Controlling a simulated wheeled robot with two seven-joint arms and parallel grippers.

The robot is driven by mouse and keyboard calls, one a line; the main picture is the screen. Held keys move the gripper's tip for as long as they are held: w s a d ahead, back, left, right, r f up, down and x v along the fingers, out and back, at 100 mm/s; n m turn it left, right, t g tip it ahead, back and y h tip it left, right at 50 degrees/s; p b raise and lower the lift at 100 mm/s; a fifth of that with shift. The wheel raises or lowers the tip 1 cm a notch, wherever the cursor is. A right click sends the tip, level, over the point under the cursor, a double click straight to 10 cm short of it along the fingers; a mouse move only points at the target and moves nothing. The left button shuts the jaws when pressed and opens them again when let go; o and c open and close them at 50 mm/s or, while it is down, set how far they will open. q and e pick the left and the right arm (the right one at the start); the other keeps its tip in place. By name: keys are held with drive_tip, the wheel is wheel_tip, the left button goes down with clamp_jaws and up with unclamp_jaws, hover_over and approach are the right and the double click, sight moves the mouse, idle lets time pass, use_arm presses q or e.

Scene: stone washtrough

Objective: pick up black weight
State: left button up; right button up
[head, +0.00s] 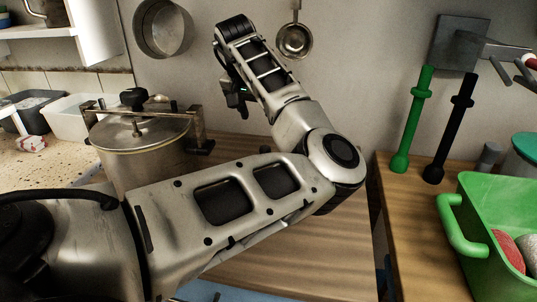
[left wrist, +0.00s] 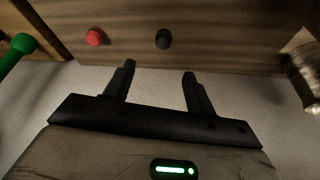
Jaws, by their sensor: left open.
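A small dark round piece (left wrist: 163,39), which looks like the black weight, sits on the brown wooden surface in the left wrist view. A similar red round piece (left wrist: 95,37) sits to its left. My left gripper (left wrist: 159,69) is open and empty, with the black piece showing beyond and between its fingertips, apart from them. In the head view my left gripper (head: 238,100) is raised in front of the wall, above the wooden counter. I cannot make out the black piece in the head view; my left arm covers much of the counter. My right gripper is not in view.
A lidded metal pot (head: 140,155) stands left of my arm. A green stick (head: 411,120) and a black stick (head: 450,130) lean at the wall on the right, near a green basin (head: 490,200). A pan (head: 162,28) and ladle (head: 295,41) hang on the wall.

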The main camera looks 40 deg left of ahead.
sight(265, 147)
use_arm(q)
drive_tip(key=x, duration=0.6)
drive_tip(key=b+x, duration=0.1)
drive_tip(key=x, duration=0.6)
drive_tip(key=shift+s+a+f, duration=0.15)
drive_tip(key=shift+s+a, duration=0.05)
drive_tip(key=c, duration=1.1)
